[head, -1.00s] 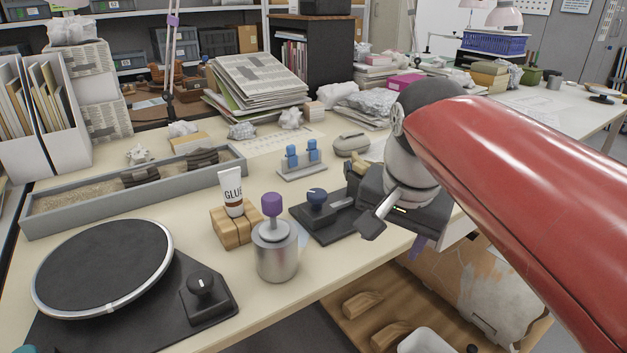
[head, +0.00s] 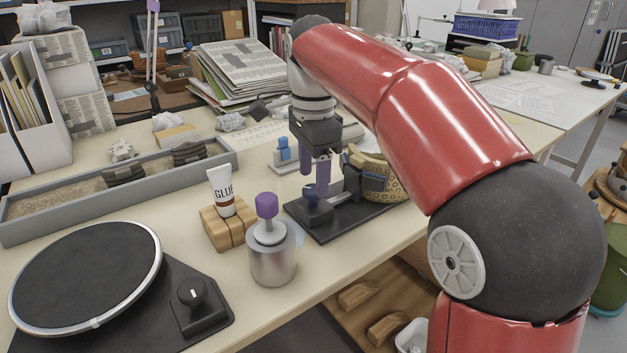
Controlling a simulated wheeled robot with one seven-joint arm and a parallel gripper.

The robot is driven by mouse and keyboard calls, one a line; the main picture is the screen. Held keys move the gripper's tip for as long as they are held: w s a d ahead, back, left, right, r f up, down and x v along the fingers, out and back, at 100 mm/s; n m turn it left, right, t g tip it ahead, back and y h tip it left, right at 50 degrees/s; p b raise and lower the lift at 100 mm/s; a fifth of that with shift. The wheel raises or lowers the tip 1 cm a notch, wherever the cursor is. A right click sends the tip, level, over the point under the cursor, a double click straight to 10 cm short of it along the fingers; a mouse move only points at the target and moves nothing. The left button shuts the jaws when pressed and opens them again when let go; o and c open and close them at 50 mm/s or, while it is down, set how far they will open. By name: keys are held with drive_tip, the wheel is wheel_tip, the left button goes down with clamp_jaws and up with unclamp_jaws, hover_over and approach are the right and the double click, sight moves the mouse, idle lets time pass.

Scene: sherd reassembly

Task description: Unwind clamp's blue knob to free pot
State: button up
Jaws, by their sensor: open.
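The clamp (head: 327,228) is a dark base with a bar and a padded jaw, on the table right of the metal jar. Its blue knob (head: 313,206) is at the clamp's left end. The tan, patterned pot (head: 396,186) is at the clamp's right end, with a dark jaw pad against its side. My arm partly hides it. My gripper (head: 315,181) points down over the knob, its two purple fingers open. The fingers overlap the knob in the picture; I cannot tell whether they touch it.
A metal jar with a purple-topped lid (head: 271,256) and a glue tube (head: 221,192) in a wooden block (head: 226,228) stand left of the clamp. A turntable (head: 88,272) is at front left. Blue-topped pieces (head: 285,151) stand behind the clamp. The table's front edge is close.

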drive_tip(key=shift+f, duration=1.15)
drive_tip(key=c, duration=1)
